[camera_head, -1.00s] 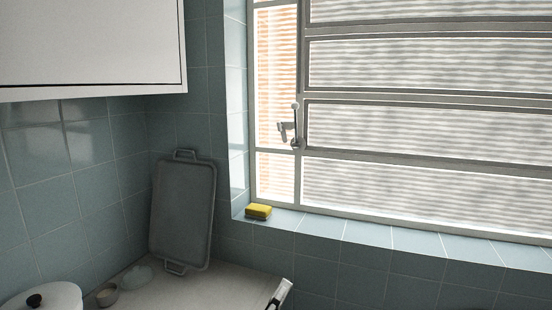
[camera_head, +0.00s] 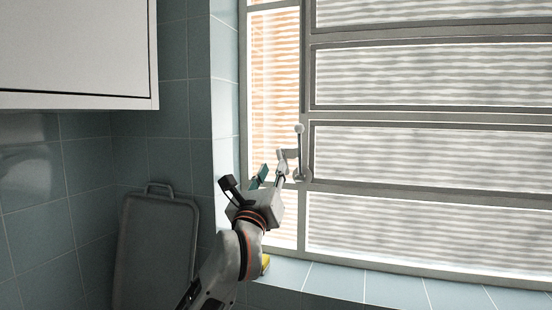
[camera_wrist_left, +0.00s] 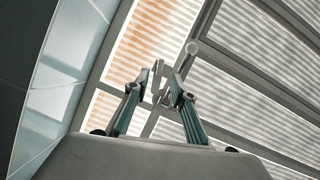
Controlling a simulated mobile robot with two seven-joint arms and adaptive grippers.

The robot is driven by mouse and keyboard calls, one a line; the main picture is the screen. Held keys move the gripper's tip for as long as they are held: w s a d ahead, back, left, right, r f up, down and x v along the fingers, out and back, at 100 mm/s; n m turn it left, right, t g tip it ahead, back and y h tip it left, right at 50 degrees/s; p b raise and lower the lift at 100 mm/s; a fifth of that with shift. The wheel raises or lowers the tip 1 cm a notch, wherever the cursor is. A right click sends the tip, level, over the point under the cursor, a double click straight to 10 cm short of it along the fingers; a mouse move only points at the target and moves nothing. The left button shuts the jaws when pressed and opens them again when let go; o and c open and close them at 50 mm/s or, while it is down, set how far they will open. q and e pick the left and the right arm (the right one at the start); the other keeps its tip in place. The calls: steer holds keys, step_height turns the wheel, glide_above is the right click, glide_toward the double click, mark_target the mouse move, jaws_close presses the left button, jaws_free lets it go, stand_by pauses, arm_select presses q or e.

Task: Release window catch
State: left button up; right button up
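The window catch (camera_head: 299,155) is a grey metal lever with a round knob at its top, mounted on the window frame's upright bar. It also shows in the left wrist view, with its knob (camera_wrist_left: 192,47) above the fingers. My left gripper (camera_head: 272,174) is raised just left of and below the catch, pointing at the window. In the left wrist view its two teal-lined fingers (camera_wrist_left: 157,90) are apart, with part of the catch seen between their tips. I cannot tell whether they touch it. My right gripper is in neither view.
The louvred window (camera_head: 430,150) has horizontal bars beside the catch. A tiled side wall (camera_head: 224,100) is close on the left, and a white cabinet (camera_head: 75,50) hangs at upper left. A yellow sponge (camera_head: 265,263) on the sill is partly behind my arm. A grey tray (camera_head: 155,255) leans in the corner.

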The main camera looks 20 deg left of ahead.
mark_target(278, 155)
arm_select(q)
steer(key=shift+p+x, duration=0.35)
steer(key=shift+x, duration=3.15)
jaws_close()
